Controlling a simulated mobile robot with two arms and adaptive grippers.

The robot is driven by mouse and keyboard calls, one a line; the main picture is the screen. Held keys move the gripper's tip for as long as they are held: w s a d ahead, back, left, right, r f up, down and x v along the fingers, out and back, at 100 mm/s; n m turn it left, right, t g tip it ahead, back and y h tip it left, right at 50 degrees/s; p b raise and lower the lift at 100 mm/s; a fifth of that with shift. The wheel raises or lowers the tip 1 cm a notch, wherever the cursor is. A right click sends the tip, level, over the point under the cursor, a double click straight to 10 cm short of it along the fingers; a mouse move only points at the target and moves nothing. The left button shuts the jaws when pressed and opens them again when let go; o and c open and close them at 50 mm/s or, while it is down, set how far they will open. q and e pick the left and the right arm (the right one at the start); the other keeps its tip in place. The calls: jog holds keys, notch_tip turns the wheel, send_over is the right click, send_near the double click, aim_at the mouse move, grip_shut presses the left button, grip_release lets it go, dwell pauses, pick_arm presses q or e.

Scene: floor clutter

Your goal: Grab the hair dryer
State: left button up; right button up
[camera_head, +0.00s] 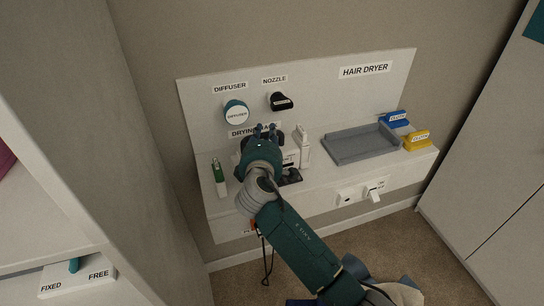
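My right gripper (264,131) is over the left-middle part of a white wall shelf, its wrist and arm reaching up from the bottom right. Its fingertips are small and partly hidden by the wrist, so I cannot tell whether they are open or shut. Dark and white parts show around it, with an upright white piece (302,146) just to its right. These may belong to the hair dryer, but the gripper covers too much to be sure. I cannot tell whether the gripper touches them. My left gripper is not in view.
A diffuser (236,114) and a black nozzle (281,102) are on the back panel. A green-topped bottle (218,178) stands left on the shelf. A grey tray (361,144), blue block (394,119) and yellow block (416,141) are right. A plug (374,195) is on the front.

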grip_shut()
jog(key=shift+a+r, duration=0.1)
